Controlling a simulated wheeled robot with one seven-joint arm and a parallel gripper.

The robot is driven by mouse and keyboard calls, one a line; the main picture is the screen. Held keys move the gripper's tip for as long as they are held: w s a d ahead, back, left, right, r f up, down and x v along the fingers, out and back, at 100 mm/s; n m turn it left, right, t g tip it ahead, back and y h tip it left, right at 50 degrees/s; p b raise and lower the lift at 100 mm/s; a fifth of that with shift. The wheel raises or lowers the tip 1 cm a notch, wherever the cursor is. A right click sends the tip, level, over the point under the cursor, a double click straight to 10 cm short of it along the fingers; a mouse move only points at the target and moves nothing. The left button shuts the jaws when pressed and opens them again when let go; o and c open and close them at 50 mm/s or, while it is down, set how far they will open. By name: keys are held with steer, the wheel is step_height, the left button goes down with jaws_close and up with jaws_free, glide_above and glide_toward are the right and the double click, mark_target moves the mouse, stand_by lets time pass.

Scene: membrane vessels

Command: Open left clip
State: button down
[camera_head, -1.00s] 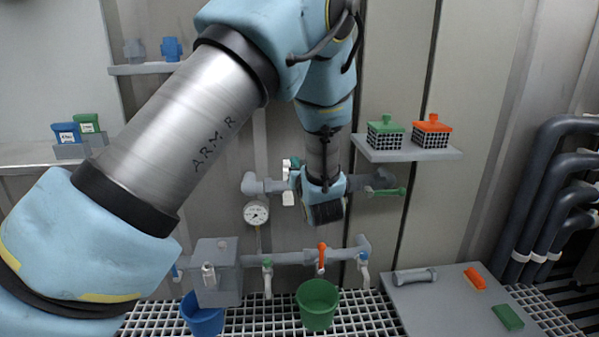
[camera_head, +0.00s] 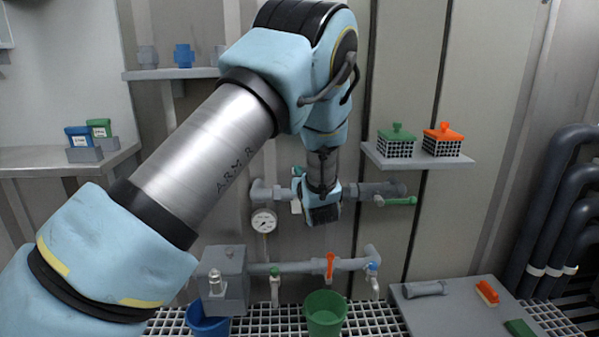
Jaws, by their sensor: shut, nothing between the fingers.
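A grey horizontal vessel (camera_head: 376,189) is fixed to the back wall. Its middle is hidden behind my gripper (camera_head: 322,218), which is in front of it, pointing down and toward the wall. The gripper is shut and looks empty; its fingertips are dark and small in the view. At the left part of the vessel, a small green and white fitting (camera_head: 296,206) shows at my gripper's left edge, mostly covered; it may be the left clip. At the right end, a green handle (camera_head: 400,201) sticks out to the right. I cannot tell whether my gripper touches the vessel.
A gauge (camera_head: 263,221) hangs below the vessel's left end. A lower pipe (camera_head: 345,265) carries an orange-handled valve (camera_head: 330,266). Green (camera_head: 325,318) and blue (camera_head: 205,325) buckets stand on the grating. A shelf (camera_head: 420,160) with two baskets is at right.

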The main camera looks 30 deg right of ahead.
steer(key=shift+w+d+r+g+p, duration=0.1)
steer(key=shift+w+r+g+p, duration=0.15)
steer(key=shift+p, duration=0.4)
steer(key=shift+w+d+r+g+p, duration=0.15)
steer(key=shift+g+p, duration=0.2)
steer(key=shift+p, duration=0.35)
steer(key=w+r+g+p, duration=0.1)
steer(key=p, duration=0.3)
steer(key=shift+d+y, duration=0.15)
steer(key=shift+y, duration=0.25)
steer(key=p, duration=0.1)
steer(key=w+g+p, duration=0.1)
steer(key=p, duration=0.1)
steer(key=shift+d+r, duration=0.2)
steer(key=shift+d, duration=0.05)
steer(key=shift+w+d+f+m+g+y+p, duration=0.2)
steer(key=shift+w+f+m+g+y+p, duration=0.15)
steer(key=shift+g+p, duration=0.35)
steer(key=shift+w+d+p, duration=0.2)
steer(key=shift+w+p, duration=0.3)
